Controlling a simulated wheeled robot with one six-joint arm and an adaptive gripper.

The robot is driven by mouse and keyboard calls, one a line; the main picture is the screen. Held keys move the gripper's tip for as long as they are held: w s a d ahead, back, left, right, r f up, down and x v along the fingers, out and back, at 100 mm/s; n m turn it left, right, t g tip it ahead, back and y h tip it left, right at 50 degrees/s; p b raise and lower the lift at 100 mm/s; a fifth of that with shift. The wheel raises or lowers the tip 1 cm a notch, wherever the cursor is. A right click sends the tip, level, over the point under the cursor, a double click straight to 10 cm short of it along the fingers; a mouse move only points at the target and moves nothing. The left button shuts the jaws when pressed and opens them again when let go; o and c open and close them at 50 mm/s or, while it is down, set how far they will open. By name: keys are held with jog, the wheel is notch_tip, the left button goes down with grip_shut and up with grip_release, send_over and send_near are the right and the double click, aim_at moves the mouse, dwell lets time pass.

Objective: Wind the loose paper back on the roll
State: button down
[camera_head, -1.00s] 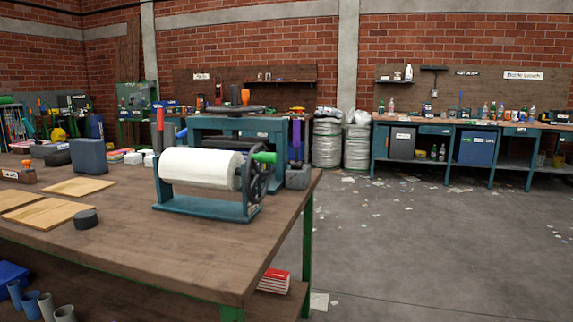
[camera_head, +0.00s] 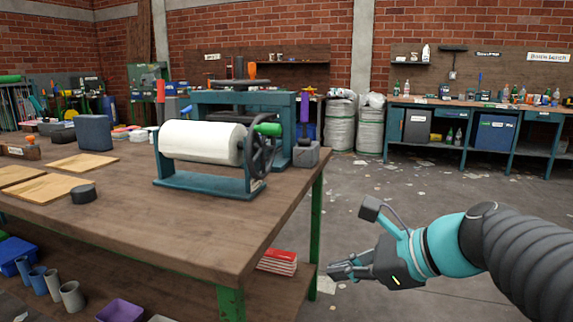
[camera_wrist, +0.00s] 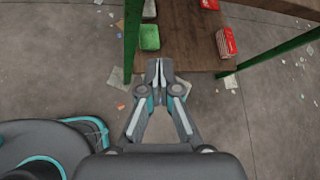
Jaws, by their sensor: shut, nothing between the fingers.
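A white paper roll (camera_head: 202,141) lies across a teal stand (camera_head: 205,182) near the right end of the wooden table in the head view. A dark hand wheel (camera_head: 259,153) with a green handle (camera_head: 268,129) is on the roll's right side. I cannot make out a loose paper end. My gripper (camera_head: 332,270) is low, to the right of the table's corner and away from the roll. It is shut and empty. In the wrist view my gripper (camera_wrist: 158,66) points at the edge of the lower shelf; the roll is not visible there.
The table (camera_head: 190,235) has a green leg (camera_head: 315,215) near my gripper. Red books (camera_head: 278,260) lie on its lower shelf, also seen in the wrist view (camera_wrist: 227,42). Wooden boards (camera_head: 48,189) and a dark puck (camera_head: 83,193) lie left of the stand. Open floor (camera_head: 430,195) is at right.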

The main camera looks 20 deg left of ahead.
jog(key=w+a+r+m+t+y+b, duration=0.1)
jog(key=w+a+r+m+y, duration=0.3)
jog(key=w+r+m, duration=0.25)
jog(key=w+a+r+m+y+b, duration=0.1)
jog(key=w+a+r+m+y, duration=0.25)
jog(key=w+r+m, duration=0.35)
jog(key=w+a+r+m, duration=0.1)
jog(key=w+a+r, duration=0.1)
jog(key=w+a, duration=0.3)
jog(key=a, duration=0.3)
jog(key=shift+a+y, duration=0.3)
jog(key=shift+y, duration=0.05)
jog(key=shift+r+p, duration=0.1)
jog(key=shift+p, duration=0.2)
